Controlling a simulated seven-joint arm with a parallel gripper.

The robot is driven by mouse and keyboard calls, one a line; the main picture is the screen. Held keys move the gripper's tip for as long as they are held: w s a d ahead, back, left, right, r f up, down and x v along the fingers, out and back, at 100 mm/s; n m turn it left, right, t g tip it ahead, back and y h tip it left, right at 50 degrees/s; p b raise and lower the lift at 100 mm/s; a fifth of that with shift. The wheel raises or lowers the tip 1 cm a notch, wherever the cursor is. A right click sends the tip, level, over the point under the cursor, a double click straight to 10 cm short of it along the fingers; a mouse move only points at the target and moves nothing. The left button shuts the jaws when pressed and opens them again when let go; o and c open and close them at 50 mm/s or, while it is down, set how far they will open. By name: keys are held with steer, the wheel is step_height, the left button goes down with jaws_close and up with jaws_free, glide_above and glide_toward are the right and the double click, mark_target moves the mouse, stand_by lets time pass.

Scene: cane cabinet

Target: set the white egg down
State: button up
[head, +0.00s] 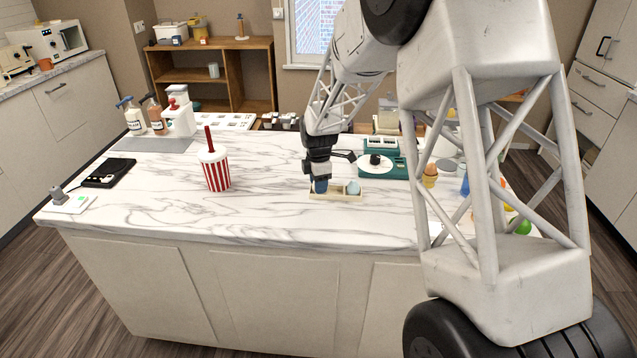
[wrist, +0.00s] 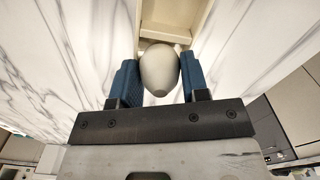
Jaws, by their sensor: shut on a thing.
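The white egg (wrist: 159,70) is between the two blue finger pads of my gripper (wrist: 158,78) in the wrist view. My gripper is shut on it. In the head view my gripper (head: 320,187) points down at the left end of a small cream tray (head: 338,197) on the marble counter, and the fingers hide the egg there. The tray (wrist: 200,40) also shows beyond the egg in the wrist view. A pale blue egg (head: 353,188) sits at the tray's right end. I cannot tell whether the held egg touches the tray.
A red-striped cup with a straw (head: 215,170) stands to the left on the counter. A green scale-like device (head: 381,163) is behind and right of the tray. A brown egg in a cup (head: 430,175) stands further right. The marble in front of the tray is clear.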

steer(key=shift+f, duration=0.1)
steer(key=o, duration=1)
steer(key=shift+r, duration=0.2)
step_height(320, 180, up, 12)
stand_by(0.5)
